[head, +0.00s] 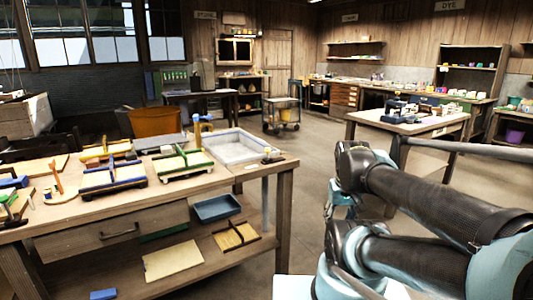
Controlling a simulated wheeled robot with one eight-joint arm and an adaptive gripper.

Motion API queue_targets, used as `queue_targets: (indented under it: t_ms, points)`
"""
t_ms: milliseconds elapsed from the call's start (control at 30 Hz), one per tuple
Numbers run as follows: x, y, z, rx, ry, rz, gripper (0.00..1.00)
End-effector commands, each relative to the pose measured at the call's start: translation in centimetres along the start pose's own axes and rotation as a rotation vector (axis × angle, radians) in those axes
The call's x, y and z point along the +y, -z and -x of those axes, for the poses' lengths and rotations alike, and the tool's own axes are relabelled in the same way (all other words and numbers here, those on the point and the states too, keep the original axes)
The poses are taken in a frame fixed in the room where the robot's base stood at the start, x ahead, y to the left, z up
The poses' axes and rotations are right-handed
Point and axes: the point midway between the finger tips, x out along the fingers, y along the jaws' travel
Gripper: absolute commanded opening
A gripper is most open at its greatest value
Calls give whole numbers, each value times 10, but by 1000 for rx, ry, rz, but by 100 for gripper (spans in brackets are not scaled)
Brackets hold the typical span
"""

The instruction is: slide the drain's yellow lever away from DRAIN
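A shallow pale basin (233,147) with a blue-edged rim is set in the right end of the near workbench. At its right front corner is a small fitting with a yellow part (269,151), which looks like the drain's lever. It is too small here to tell which way the lever is set, and no DRAIN lettering can be read. My arm is folded at the right of the head view, well apart from the basin across a strip of floor. I cannot make out my gripper or its fingers.
Moulds with yellow, green and blue edges (184,161) crowd the workbench top (215,180) left of the basin. Clear floor (306,185) lies right of the bench. Another table (410,125) stands beyond my arm.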

Motion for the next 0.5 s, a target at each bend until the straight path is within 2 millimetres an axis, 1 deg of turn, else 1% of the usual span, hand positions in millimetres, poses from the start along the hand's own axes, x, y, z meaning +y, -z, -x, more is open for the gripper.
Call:
queue_targets:
  t_ms: [167, 267, 467, 500]
  points:
    - [11, 22, 11, -28, -68, 162, 46]
    - [17, 40, 19, -51, -128, 298, 46]
    - [24, 82, 32, -106, -250, 571, 46]
    - [24, 91, 34, -118, -274, 624, 46]
